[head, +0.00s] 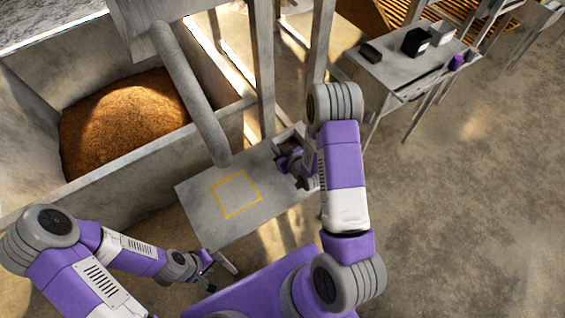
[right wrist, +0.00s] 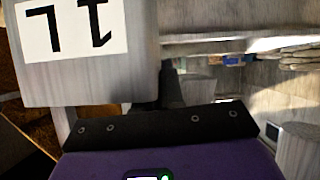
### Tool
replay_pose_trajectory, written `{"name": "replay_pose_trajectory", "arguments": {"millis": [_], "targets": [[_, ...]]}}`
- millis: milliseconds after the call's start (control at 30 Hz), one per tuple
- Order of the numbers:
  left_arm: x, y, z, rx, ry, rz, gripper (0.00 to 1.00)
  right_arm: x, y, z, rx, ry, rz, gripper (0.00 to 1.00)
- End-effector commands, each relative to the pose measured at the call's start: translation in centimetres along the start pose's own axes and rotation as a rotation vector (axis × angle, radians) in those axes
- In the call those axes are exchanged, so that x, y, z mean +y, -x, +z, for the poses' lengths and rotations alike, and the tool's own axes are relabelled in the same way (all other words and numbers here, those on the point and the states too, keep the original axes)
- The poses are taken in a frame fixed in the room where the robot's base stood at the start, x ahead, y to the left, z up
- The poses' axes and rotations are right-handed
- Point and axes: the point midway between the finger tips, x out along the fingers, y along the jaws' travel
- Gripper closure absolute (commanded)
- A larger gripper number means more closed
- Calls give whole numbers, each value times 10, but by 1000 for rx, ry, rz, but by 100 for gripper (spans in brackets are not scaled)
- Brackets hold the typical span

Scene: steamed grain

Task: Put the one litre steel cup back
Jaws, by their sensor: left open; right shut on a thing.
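The one litre steel cup (right wrist: 90,80) fills the upper left of the right wrist view, a grey metal wall with a white label reading 1L upside down. My right gripper (head: 290,160) is shut on it, over the back right end of the steel table (head: 205,222). In the head view my right arm and gripper hide most of the cup, so I cannot tell whether it touches the table. My left gripper (head: 222,268) is open and empty in front of the table's near edge.
A yellow square outline (head: 219,202) marks a bare part of the table. A pipe (head: 190,90) comes down above it. A bin of brown grain (head: 125,120) stands left. A side table (head: 385,72) with dark boxes stands back right. The right floor is clear.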

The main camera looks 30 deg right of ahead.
Motion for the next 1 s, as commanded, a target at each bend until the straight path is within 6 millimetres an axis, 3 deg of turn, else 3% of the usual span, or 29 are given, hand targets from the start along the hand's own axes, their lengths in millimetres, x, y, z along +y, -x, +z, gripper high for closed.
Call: {"name": "replay_pose_trajectory", "arguments": {"millis": [567, 967, 1000], "targets": [[-7, -18, -1, 0, 0, 0, 58, -4, -30, 52, 7, 4, 3, 100], [-8, -21, -1, 0, 0, 0, 58, -4, -32, 55, 9, 3, 3, 100], [-8, -21, -1, 0, 0, 0, 58, -5, -32, 57, 2, 1, 2, 89]]}}
